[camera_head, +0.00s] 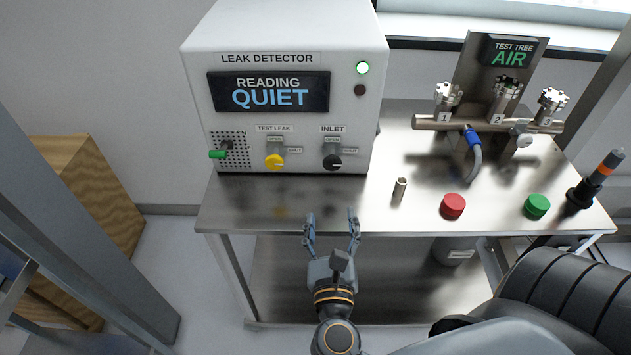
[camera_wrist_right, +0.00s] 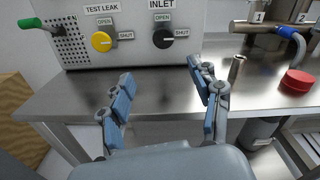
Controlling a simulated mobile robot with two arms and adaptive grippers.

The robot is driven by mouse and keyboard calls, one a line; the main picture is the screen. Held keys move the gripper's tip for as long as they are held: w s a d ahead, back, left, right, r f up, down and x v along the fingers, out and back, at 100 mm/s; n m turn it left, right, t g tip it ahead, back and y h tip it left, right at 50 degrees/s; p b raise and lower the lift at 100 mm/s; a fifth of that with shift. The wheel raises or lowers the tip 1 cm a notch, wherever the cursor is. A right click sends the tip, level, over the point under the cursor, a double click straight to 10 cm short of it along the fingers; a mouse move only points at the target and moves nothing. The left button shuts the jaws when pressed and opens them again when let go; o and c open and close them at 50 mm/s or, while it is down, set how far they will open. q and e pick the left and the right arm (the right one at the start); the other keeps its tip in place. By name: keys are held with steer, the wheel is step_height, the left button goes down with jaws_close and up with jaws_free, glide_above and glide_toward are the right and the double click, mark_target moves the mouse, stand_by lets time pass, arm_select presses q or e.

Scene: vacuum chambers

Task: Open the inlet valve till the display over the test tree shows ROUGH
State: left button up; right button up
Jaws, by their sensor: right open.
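The inlet valve is a black knob (camera_head: 332,162) under the INLET label on the front of the white leak detector (camera_head: 285,35). It also shows in the right wrist view (camera_wrist_right: 163,38), with its white mark toward SHUT. The detector's screen (camera_head: 268,92) reads READING QUIET. The display over the test tree (camera_head: 508,53) reads AIR in green. The test tree (camera_head: 490,123) stands at the back right of the bench. My right gripper (camera_head: 331,222) is open and empty at the bench's front edge, below and in front of the knob, apart from it. My left gripper is not in view.
A yellow TEST LEAK knob (camera_head: 274,162) sits left of the inlet knob. The steel bench (camera_head: 290,212) holds a small metal cylinder (camera_head: 399,190), a red cap (camera_head: 453,206), a green cap (camera_head: 536,206) and an orange-banded black tool (camera_head: 597,178). The bench's front left is clear.

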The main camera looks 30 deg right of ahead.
mark_target(332, 165)
steer(key=x, duration=0.1)
steer(key=p+x, duration=0.1)
steer(key=x, duration=0.2)
steer(key=shift+w+d+r+p, duration=0.2)
steer(key=shift+d+r+p, duration=0.2)
steer(key=shift+d, duration=0.1)
steer(key=p+x, duration=0.1)
steer(key=x, duration=0.6)
steer(key=shift+w+d+f+p, duration=0.15)
steer(key=shift+w+d+p, duration=0.1)
steer(key=shift+w+p, duration=0.1)
steer(key=shift+w+d+f, duration=0.1)
steer(key=shift+w+d, duration=0.2)
steer(key=shift+w, duration=0.25)
steer(key=c, duration=1.1)
